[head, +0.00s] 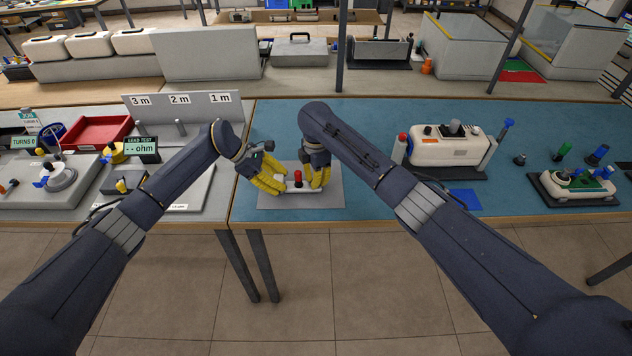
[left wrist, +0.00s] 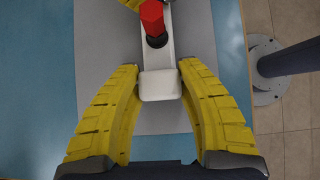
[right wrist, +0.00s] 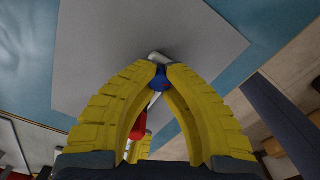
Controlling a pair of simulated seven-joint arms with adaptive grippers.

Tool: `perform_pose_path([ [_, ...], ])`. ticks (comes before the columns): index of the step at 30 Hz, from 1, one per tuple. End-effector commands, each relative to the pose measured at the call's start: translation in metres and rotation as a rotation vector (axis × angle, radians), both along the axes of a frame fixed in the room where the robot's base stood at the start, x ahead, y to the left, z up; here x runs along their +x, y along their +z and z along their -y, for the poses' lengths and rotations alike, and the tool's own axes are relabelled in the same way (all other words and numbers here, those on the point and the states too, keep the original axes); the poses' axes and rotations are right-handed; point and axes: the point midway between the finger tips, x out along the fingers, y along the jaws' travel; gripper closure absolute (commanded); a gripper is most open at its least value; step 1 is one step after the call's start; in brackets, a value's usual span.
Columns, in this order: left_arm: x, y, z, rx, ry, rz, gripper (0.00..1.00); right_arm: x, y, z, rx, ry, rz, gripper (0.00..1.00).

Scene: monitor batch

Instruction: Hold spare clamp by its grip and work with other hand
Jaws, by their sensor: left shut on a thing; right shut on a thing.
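The spare clamp is a white bar (head: 298,186) with a red knob (head: 297,176), lying over a grey mat (head: 270,203). My left gripper (head: 284,184) is at its left end. In the left wrist view its yellow fingers are around the clamp's white end block (left wrist: 160,87), with the red hexagonal knob (left wrist: 152,17) beyond. My right gripper (head: 319,184) is at the right end. In the right wrist view its fingertips close on a blue part (right wrist: 159,78) beside the white end; the red knob (right wrist: 138,125) shows behind a finger. The fingers hide much of the clamp.
A white device (head: 440,150) stands on a dark base to the right, with a blue pad (head: 465,198) in front. A lead-test display (head: 141,149) and a red tray (head: 95,133) are on the left bench. The blue tabletop behind the mat is clear.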

Motion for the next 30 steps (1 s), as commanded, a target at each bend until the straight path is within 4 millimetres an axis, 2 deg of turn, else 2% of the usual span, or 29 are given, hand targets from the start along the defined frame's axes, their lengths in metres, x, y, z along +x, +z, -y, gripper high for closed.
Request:
perform_pose_path([
  [3, 0.0, -0.001, -0.001, 0.002, 0.001, -0.001, 1.0, 0.0, 0.0, 0.0, -0.001, 0.058, 0.0, 1.0],
  [10, 0.0, -0.001, -0.001, 0.002, 0.002, -0.001, 1.0, 0.0, 0.0, 0.0, 0.0, 0.065, 0.0, 1.0],
  [11, 0.0, -0.001, -0.001, 0.001, 0.001, -0.001, 1.0, 0.0, 0.0, 0.0, 0.0, 0.064, 0.0, 0.89],
  [17, 0.0, -0.001, -0.001, 0.001, 0.001, -0.001, 1.0, 0.0, 0.0, 0.0, 0.0, 0.063, 0.0, 0.66],
  [25, 0.0, -0.001, -0.001, 0.001, 0.001, -0.001, 1.0, 0.0, 0.001, 0.0, -0.001, 0.063, 0.0, 0.66],
  [30, 0.0, -0.001, -0.001, 0.001, 0.001, -0.001, 1.0, 0.001, 0.015, 0.0, 0.0, 0.063, 0.003, 0.66],
])
